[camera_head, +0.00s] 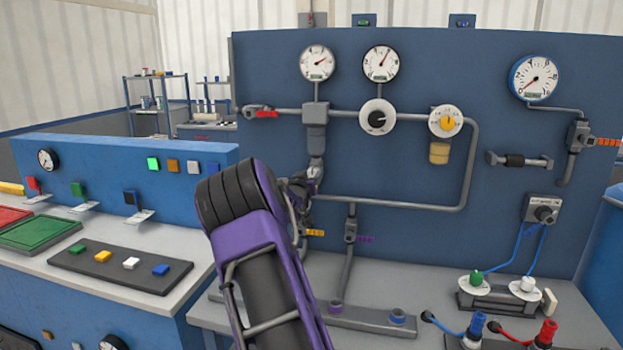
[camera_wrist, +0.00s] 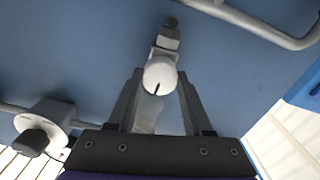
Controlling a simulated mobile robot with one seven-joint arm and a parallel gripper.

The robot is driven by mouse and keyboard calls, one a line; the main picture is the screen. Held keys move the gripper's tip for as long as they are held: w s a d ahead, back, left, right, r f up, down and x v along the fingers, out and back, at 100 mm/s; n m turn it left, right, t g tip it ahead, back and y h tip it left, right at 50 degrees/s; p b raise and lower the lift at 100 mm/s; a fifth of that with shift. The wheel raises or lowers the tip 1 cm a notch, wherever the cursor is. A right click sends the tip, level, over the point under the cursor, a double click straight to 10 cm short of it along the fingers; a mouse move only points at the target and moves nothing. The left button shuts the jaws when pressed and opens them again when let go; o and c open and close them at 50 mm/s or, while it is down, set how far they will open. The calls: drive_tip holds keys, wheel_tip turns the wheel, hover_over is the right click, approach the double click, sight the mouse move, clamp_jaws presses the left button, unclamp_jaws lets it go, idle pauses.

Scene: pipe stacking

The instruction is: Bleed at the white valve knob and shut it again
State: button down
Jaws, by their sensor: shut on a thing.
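The white valve knob (camera_wrist: 159,73) is in the middle of the wrist view, round, with a short dark mark near its lower edge. My gripper (camera_wrist: 160,80) has one finger on each side of it and is shut on it. A grey fitting (camera_wrist: 167,40) shows behind the knob, against the blue panel. In the head view my gripper (camera_head: 299,191) is at the pipework under the left gauge, mostly covered by my purple and black arm. The knob is hidden there.
The blue panel (camera_head: 420,80) carries a left gauge (camera_head: 317,62), a middle gauge (camera_head: 382,63) and a right gauge (camera_head: 533,78). A black-knobbed dial (camera_head: 377,118) and a yellow-knobbed dial (camera_head: 445,121) sit right of my arm. Grey pipes run close around my gripper.

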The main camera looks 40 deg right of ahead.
drive_tip(key=m+b, duration=0.2)
drive_tip(key=b, duration=0.1)
drive_tip(key=m+b, duration=0.1)
drive_tip(key=shift+s+f+m, duration=0.1)
drive_tip(key=shift+f+m, duration=0.15)
drive_tip(key=shift+m, duration=0.15)
drive_tip(key=m+b, duration=0.2)
drive_tip(key=m, duration=0.1)
drive_tip(key=shift+d+r+m, duration=0.1)
drive_tip(key=shift+m, duration=0.2)
drive_tip(key=m, duration=0.4)
drive_tip(key=shift+m+b, duration=0.3)
drive_tip(key=shift+b, duration=0.1)
drive_tip(key=m, duration=0.5)
drive_tip(key=shift+m, duration=0.3)
drive_tip(key=shift+c, duration=1.5)
unclamp_jaws()
drive_tip(key=v, duration=1.7)
drive_tip(key=shift+s, duration=0.25)
